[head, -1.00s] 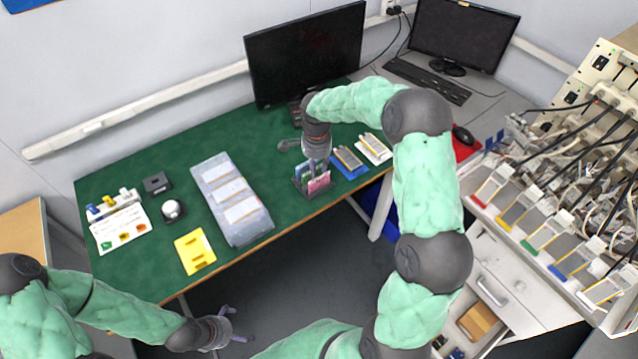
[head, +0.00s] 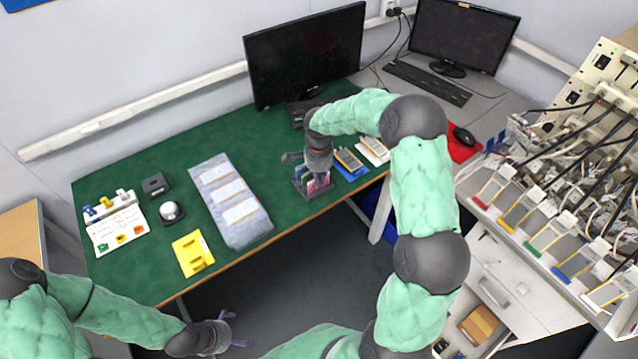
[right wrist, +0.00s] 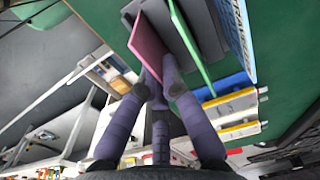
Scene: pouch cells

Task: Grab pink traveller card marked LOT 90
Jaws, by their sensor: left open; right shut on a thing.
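A pink card (right wrist: 148,45) stands in a dark grey card holder (right wrist: 170,30), beside a green card (right wrist: 188,42) and a blue-and-white card (right wrist: 238,35). No lot marking is readable on the pink card. In the head view the holder (head: 300,186) sits near the front edge of the green desk, partly hidden by my right gripper (head: 319,174). In the right wrist view the fingers of this gripper (right wrist: 157,84) are closed on the near edge of the pink card. My left gripper (head: 232,331) is open and empty, low in front of the desk.
Blue (head: 350,164) and white (head: 374,150) trays with cells lie right of the holder. A monitor (head: 305,55) stands behind; a cell rack (head: 550,215) is at far right.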

